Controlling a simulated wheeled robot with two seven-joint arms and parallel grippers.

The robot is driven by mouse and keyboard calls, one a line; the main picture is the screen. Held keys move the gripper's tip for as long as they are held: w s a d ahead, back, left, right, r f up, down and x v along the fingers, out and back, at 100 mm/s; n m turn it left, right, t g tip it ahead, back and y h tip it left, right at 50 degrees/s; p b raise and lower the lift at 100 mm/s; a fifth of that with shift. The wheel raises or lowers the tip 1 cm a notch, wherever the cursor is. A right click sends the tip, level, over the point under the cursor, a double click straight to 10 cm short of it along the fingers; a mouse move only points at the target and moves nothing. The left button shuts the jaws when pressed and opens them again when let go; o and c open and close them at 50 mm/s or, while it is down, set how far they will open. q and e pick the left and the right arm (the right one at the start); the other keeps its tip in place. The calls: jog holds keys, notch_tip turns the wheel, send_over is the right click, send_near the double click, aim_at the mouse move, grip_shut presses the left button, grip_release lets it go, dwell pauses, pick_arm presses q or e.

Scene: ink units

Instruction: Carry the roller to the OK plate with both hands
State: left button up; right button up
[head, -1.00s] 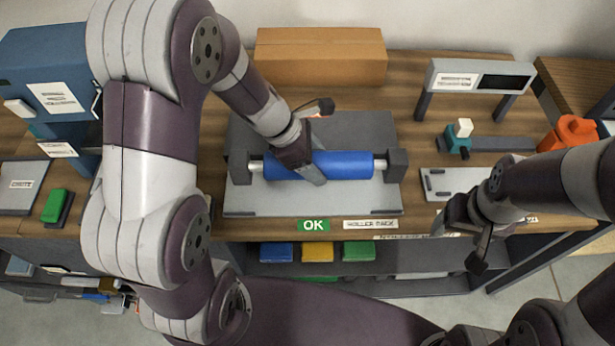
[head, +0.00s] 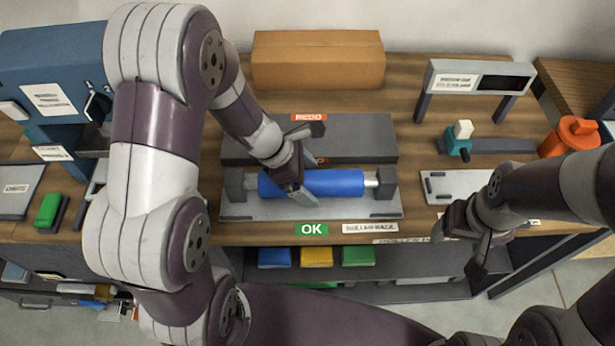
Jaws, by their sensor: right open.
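The blue roller (head: 335,182) lies level left to right over the light grey OK plate (head: 350,209), between dark end blocks (head: 384,184). I cannot tell if it touches the plate. The green OK label (head: 311,229) is at the plate's front edge. My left gripper (head: 300,193) comes down on the roller left of its middle and appears shut on it; its far finger is mostly hidden. My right gripper (head: 462,245) is open and empty, beyond the right end of the roller and near the table's front edge.
A dark plate (head: 360,130) with a red REDO label (head: 308,117) lies behind the roller. A cardboard box (head: 318,60) stands at the back. A grey display stand (head: 480,77), a teal fixture (head: 455,145) and an orange container (head: 570,135) are at the right. A blue machine (head: 45,90) stands left.

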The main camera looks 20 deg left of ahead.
pick_arm(q)
jog(key=shift+r, duration=0.15)
jog(key=p+v, duration=0.3)
jog(key=v, duration=0.8)
jog(key=shift+s+a+r, duration=0.1)
jog(key=shift+s+r, duration=0.05)
jog(key=shift+r, duration=0.15)
jog(key=s+a+f+m+y, duration=0.1)
jog(key=s+m+y, duration=0.4)
jog(key=m, duration=1.6)
jog(key=shift+s+f+m+y, duration=0.3)
jog(key=shift+s+f+y, duration=0.15)
jog(key=shift+s, duration=0.35)
